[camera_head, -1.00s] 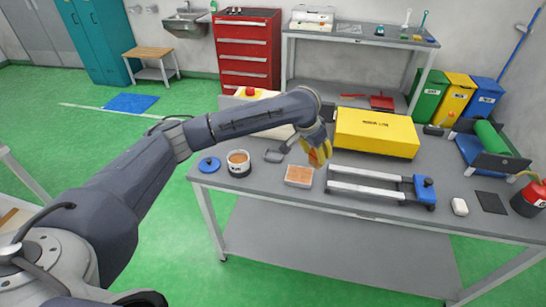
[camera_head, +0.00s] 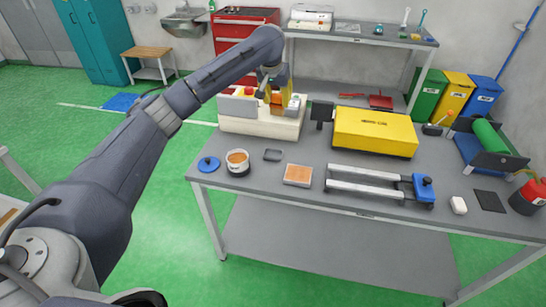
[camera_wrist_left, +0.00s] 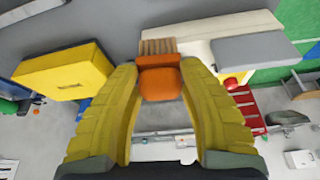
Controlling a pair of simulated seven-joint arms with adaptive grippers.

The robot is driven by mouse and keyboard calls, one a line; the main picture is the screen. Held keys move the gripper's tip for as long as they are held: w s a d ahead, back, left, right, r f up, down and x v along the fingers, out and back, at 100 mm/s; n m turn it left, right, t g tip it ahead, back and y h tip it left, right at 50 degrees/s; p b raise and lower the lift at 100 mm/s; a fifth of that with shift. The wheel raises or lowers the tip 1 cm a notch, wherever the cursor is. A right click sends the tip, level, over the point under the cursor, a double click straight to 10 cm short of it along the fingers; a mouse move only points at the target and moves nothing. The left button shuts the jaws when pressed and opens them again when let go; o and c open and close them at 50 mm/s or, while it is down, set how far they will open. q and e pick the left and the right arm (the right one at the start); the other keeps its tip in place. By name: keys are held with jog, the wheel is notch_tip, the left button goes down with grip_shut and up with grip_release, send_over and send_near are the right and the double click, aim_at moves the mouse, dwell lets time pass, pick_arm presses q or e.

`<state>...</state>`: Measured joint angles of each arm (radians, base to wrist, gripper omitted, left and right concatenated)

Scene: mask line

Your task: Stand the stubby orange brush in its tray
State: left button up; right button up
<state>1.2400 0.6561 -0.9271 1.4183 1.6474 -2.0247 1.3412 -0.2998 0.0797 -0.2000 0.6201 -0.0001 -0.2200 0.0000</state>
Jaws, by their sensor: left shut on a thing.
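The stubby orange brush (camera_wrist_left: 160,82) is between the yellow fingers of my left gripper (camera_wrist_left: 160,72) in the left wrist view, its tan bristles (camera_wrist_left: 157,47) pointing away from the palm. My right gripper is not in view.
The cream machine (camera_head: 262,127) stands behind the tray, with a dark upright panel (camera_head: 321,112) to its right. A yellow box (camera_head: 375,134) stands further right.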

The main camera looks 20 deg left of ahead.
pick_arm(q)
jog(key=shift+s+a+f+n, duration=0.1)
jog(key=shift+a+n, duration=0.3)
jog(key=shift+a, duration=0.2)
jog(key=shift+a+f, duration=0.1)
jog(key=shift+f, duration=0.05)
notch_tip(320, 180, down, 20)
jog(key=shift+s+r, duration=0.1)
jog(key=shift+f, duration=0.3)
jog(key=o, duration=1)
jog(key=shift+r, duration=0.55)
jog(key=v, duration=1.1)
jog(key=shift+s+r, duration=0.1)
jog(key=shift+r, duration=0.15)
